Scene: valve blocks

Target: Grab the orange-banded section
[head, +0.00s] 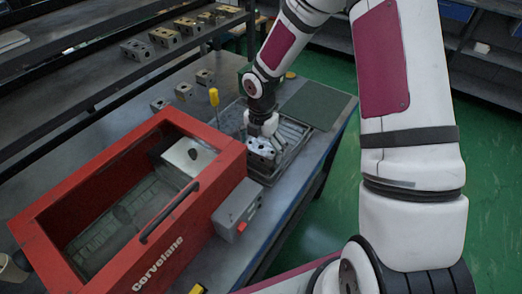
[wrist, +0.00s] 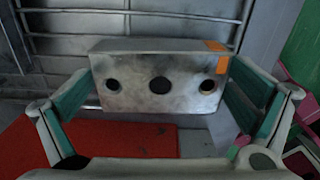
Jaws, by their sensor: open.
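The orange-banded section is a grey metal valve block with round dark holes and an orange band at its right end; it shows in the wrist view (wrist: 160,62). In the head view this block (head: 262,148) lies on a slatted metal tray (head: 290,134) on the bench. My gripper (head: 262,136) is right above it, pointing down. In the wrist view my open fingers (wrist: 160,105) stand on either side of the block, at its left and right ends. I cannot tell whether either finger touches it. The orange band is not clear in the head view.
A red Corvelane machine (head: 165,250) with an open top stands to the left, and a grey box with a red button (head: 237,210) is beside it. A yellow-handled tool (head: 214,97) stands behind. A green mat (head: 312,104) lies to the right. Other blocks (head: 165,36) sit on the shelf.

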